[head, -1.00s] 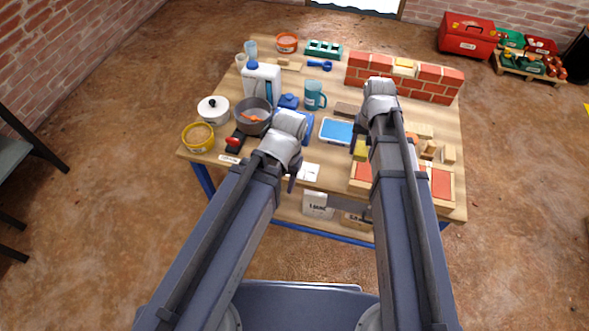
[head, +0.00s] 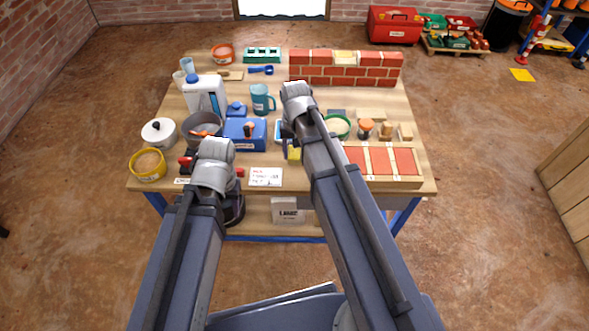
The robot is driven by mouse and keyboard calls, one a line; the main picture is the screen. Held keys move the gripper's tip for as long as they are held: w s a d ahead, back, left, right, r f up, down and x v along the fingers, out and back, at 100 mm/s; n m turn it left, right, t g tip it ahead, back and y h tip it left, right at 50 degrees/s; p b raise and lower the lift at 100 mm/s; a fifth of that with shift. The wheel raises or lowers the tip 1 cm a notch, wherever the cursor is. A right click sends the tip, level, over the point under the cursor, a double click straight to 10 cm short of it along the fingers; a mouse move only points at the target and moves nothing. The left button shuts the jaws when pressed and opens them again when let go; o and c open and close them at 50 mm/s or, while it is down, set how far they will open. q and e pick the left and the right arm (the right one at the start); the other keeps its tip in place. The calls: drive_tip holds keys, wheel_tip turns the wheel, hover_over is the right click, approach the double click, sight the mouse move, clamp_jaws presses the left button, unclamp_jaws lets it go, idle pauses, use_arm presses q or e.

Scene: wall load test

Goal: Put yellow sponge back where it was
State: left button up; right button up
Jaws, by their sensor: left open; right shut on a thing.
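The yellow sponge (head: 294,153) is in the jaws of my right gripper (head: 289,141). It shows as a small yellow block, partly hidden by the gripper and arm, over the middle front of the workbench. I cannot tell whether it touches the table. My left gripper (head: 236,190) is open at the front edge of the table, mostly hidden by its own wrist. It is left of the sponge and apart from it.
The wooden table (head: 424,165) holds a brick wall (head: 346,71) at the back and a red brick panel (head: 385,162) at front right. A blue box (head: 245,133), grey bowl (head: 201,126), white jug (head: 205,96), teal mug (head: 262,100) and green-rimmed bowl (head: 338,126) crowd the middle.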

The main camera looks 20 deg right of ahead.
sight(295, 169)
drive_tip(key=shift+f+b, duration=2)
drive_tip(key=shift+f, duration=0.55)
drive_tip(key=shift+f, duration=0.1)
drive_tip(key=shift+f, duration=0.15)
drive_tip(key=o, duration=0.9)
drive_tip(key=shift+r, duration=0.2)
wheel_tip(295, 169, up, 12)
drive_tip(key=p, duration=1.2)
drive_tip(key=shift+r, duration=0.1)
drive_tip(key=s+a+n, duration=0.2)
drive_tip(key=s+a, duration=0.1)
drive_tip(key=s, duration=0.1)
drive_tip(key=s+a+n, duration=0.2)
drive_tip(key=s+a, duration=0.2)
drive_tip(key=s, duration=0.1)
drive_tip(key=s+a+n+h, duration=0.1)
drive_tip(key=s+a+n, duration=0.2)
drive_tip(key=s, duration=0.2)
drive_tip(key=shift+s+a, duration=0.1)
drive_tip(key=shift+a, duration=0.1)
